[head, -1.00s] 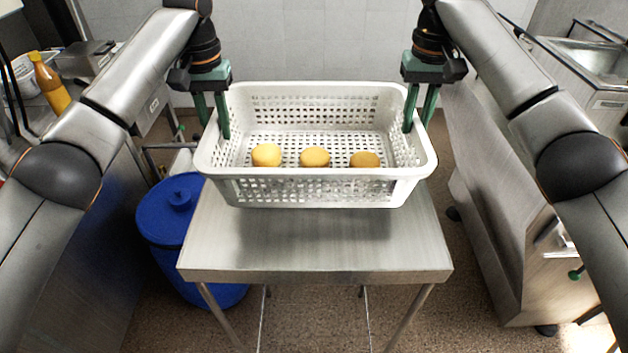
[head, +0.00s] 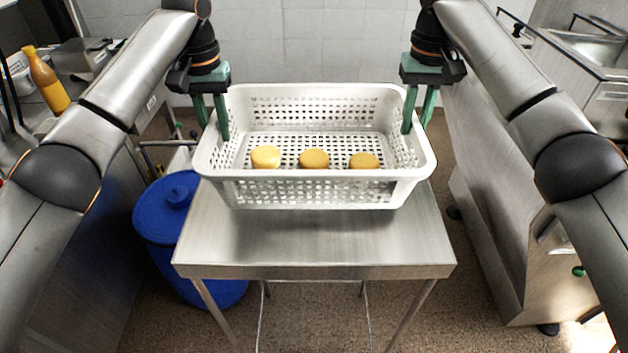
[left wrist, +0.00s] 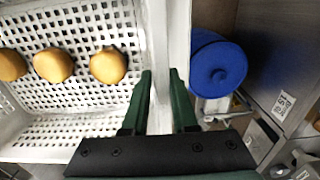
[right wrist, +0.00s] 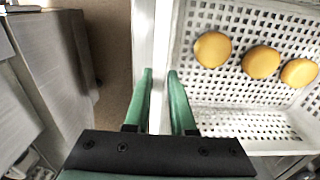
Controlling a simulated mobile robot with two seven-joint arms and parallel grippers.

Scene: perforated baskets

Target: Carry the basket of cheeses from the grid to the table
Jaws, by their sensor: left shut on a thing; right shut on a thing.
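The white perforated basket (head: 310,190) holds three round yellow cheeses, the left one (head: 265,157), the middle one (head: 314,159) and the right one (head: 364,161). My left gripper (head: 213,132) is shut on the basket's left wall, one finger inside and one outside, as the left wrist view (left wrist: 160,85) also shows. My right gripper (head: 417,125) is shut on the right wall in the same way, seen too in the right wrist view (right wrist: 160,82). The basket is level above the back part of the metal table (head: 315,245). I cannot tell whether it touches the top.
A blue lidded barrel (head: 165,210) stands left of the table. A counter with an orange bottle (head: 48,82) is at the far left. The front of the tabletop is bare.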

